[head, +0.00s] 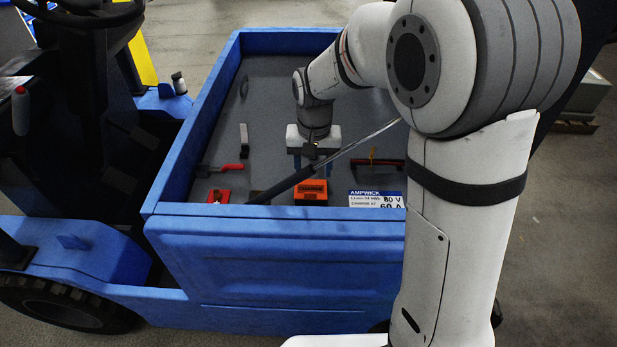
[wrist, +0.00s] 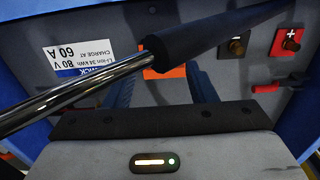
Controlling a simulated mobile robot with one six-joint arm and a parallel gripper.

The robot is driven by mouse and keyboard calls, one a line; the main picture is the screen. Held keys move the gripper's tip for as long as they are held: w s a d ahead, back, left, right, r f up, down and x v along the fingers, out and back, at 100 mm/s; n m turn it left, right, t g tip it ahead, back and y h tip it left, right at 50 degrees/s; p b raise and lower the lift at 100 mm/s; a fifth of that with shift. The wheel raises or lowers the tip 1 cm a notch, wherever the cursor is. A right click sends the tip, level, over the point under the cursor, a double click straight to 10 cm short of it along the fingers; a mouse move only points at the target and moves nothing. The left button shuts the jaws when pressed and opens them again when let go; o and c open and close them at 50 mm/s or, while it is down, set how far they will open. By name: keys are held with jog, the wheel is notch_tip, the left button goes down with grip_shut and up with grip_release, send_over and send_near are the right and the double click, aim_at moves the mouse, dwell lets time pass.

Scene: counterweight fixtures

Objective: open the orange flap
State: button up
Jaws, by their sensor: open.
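The orange flap (head: 310,190) is a small orange block with dark lettering at the near end of the blue bed, and it looks closed. In the wrist view a strip of the orange flap (wrist: 170,72) shows below a black sleeve, which hides part of it. My gripper (head: 313,163) is open and empty, just beyond the flap in the head view and apart from it. In the wrist view the blue fingers of my gripper (wrist: 160,82) point towards the flap, one on each side of its visible strip.
A metal bar with a black sleeve (head: 283,187) slants across the bed, between the wrist camera and the flap. A red terminal block (head: 218,196), a red-handled lever (head: 222,168) and a white label (head: 376,199) lie around the flap. Blue walls (head: 190,130) enclose the bed.

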aim_at(310, 189)
jog(key=shift+w+a+f, duration=0.2)
jog(key=shift+a+f, duration=0.1)
jog(key=shift+f, duration=0.45)
notch_tip(310, 189, down, 7)
jog(key=shift+r+p, duration=0.1)
jog(key=shift+p, duration=0.2)
jog(key=shift+c, duration=0.2)
grip_shut()
